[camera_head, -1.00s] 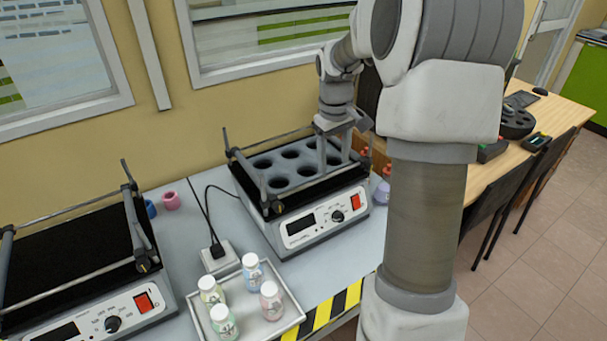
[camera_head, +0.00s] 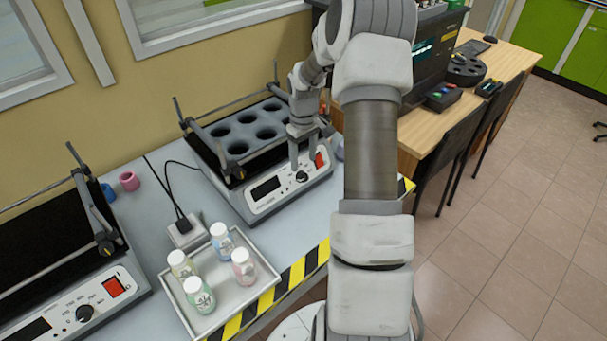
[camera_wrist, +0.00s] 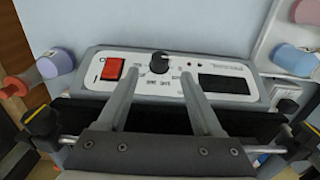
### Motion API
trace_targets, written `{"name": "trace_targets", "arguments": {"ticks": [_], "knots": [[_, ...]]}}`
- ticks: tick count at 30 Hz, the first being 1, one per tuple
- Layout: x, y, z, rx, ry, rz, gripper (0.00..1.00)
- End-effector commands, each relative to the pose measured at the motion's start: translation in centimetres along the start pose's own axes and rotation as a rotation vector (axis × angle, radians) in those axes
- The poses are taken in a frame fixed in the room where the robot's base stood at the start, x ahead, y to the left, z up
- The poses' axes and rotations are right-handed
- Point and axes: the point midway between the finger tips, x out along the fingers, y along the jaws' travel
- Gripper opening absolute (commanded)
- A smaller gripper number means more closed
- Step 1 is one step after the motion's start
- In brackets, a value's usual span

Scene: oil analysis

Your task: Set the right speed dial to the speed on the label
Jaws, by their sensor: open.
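The right machine has a white front panel (camera_head: 262,205) with a black speed dial (camera_head: 302,177), a dark display (camera_head: 266,187) and a red switch (camera_head: 319,160). My gripper (camera_head: 303,165) is open and empty in front of this panel, its fingertips near the dial. In the wrist view the dial (camera_wrist: 159,61) shows between and just beyond the two open fingers, and the gripper (camera_wrist: 160,80) does not close on it. Printed marks ring the dial, too small to read surely. Several bottles, including a pink one (camera_head: 243,268), carry labels that I cannot read.
The bottles stand in a white tray (camera_head: 256,290) at the bench front. A second machine with its own dial (camera_head: 85,313) is at left. A metal bar frame (camera_wrist: 70,139) crosses near my gripper. A power socket (camera_head: 186,234) and cable lie between the machines.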

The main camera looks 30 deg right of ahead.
Motion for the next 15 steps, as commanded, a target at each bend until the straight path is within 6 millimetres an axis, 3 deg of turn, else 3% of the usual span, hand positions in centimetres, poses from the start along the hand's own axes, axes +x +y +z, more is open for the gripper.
{"name": "trace_targets", "arguments": {"ticks": [1, 6, 15], "knots": [[1.3, -0.1, 0.1, -0.001, -0.003, -0.003, 0.67], [4.2, -0.1, 0.0, 0.0, -0.001, -0.001, 0.67], [6.3, 0.0, 0.0, 0.0, 0.0, 0.001, 0.67]]}}
